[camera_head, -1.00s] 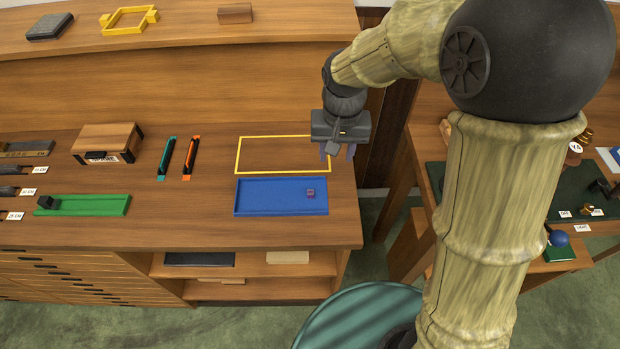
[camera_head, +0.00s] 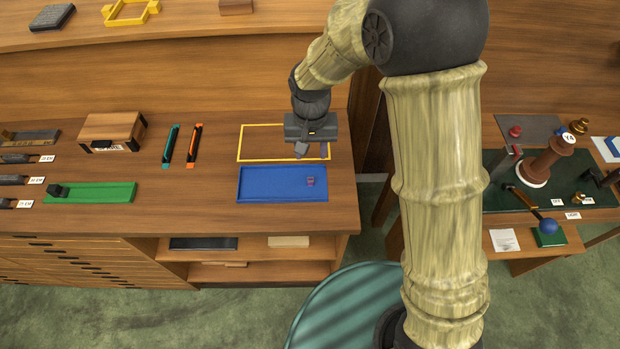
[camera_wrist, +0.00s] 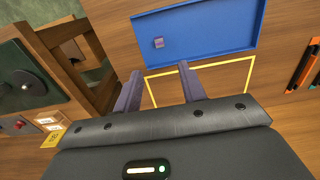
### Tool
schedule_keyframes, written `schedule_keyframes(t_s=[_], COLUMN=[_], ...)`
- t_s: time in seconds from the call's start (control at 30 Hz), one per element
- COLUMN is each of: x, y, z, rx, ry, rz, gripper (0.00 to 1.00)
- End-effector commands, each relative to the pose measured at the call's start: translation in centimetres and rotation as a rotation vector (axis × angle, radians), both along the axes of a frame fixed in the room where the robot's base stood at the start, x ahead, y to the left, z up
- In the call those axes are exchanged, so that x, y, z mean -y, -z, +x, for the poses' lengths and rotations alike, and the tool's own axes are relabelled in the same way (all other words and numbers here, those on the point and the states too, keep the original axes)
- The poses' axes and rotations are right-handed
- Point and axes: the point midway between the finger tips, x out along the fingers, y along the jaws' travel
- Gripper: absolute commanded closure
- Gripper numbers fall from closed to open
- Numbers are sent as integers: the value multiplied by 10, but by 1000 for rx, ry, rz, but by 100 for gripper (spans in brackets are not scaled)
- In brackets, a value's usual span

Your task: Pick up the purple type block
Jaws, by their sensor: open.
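The small purple type block (camera_head: 310,182) lies in the right part of the blue tray (camera_head: 265,186) on the wooden bench. In the wrist view the purple block (camera_wrist: 158,43) sits inside the blue tray (camera_wrist: 215,30), beyond my fingertips. My gripper (camera_head: 312,150) hangs over the yellow-outlined rectangle behind the tray. In the wrist view its two fingers (camera_wrist: 160,85) are apart, with nothing between them. The block is apart from the fingers and fully visible.
A yellow outline (camera_head: 250,159) marks bare bench behind the tray. Teal (camera_head: 171,146) and orange (camera_head: 194,146) bars lie to the left, with a green tray (camera_head: 105,192) and wooden box (camera_head: 112,130) farther left. A second table (camera_head: 505,203) with devices stands right.

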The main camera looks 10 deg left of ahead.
Motion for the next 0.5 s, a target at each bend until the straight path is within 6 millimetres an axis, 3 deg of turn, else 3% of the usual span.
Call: schedule_keyframes(t_s=[0.3, 0.5], x=[0, 0], y=[50, 57], z=[-1, 0], rx=[-1, 1], ry=[-2, -1], rz=[-2, 0], gripper=[59, 59])
